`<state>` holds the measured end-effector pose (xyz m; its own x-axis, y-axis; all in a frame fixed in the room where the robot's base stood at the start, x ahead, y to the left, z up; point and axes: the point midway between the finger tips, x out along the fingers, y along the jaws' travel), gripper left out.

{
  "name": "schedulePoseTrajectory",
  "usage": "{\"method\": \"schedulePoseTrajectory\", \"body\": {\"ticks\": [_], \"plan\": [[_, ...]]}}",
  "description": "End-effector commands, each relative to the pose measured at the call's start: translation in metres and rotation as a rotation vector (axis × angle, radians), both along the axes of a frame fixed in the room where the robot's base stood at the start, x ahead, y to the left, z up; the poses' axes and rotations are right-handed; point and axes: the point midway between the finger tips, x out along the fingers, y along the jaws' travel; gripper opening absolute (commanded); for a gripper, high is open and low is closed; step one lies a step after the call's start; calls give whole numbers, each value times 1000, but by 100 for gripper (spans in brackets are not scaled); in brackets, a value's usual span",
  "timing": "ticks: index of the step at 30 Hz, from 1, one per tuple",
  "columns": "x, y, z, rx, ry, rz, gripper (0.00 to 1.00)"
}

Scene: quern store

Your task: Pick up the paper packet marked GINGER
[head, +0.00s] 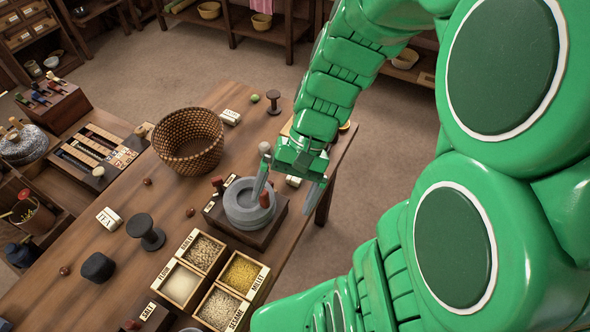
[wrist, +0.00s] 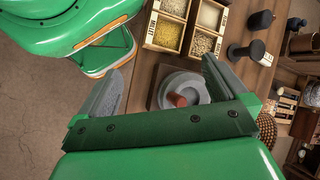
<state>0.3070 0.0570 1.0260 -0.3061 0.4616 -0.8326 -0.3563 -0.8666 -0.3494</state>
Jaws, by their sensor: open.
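My gripper (head: 287,188) is open and empty, beside and above the stone quern near the table's right edge. In the wrist view its fingers (wrist: 163,88) stand apart with the quern beyond them. Several small pale paper packets lie on the table: one at the left (head: 108,218) that seems to read TEA, one behind the basket (head: 230,117), and one (head: 293,181) partly hidden by my gripper. I cannot read GINGER on any of them.
The grey quern (head: 248,214) with a red-brown handle stands on a dark base. A four-part box of grains (head: 222,258) sits in front of it. A woven basket (head: 188,142), dark spools (head: 146,232) and small balls stand around. The wooden table (head: 165,200) has bare patches between them.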

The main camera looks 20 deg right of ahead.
Motion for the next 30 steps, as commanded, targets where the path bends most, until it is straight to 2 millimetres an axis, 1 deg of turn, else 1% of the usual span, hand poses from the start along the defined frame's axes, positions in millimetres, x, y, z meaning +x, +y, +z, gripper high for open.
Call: {"method": "schedulePoseTrajectory", "body": {"ticks": [1,7,17,23,30], "plan": [[6,1,-5,24,19,-28,100],[29,5,-23,112,69,-135,100],[70,2,-56,246,144,-334,100],[93,-6,-78,322,194,-469,100],[121,-19,-105,417,249,-666,100]]}}
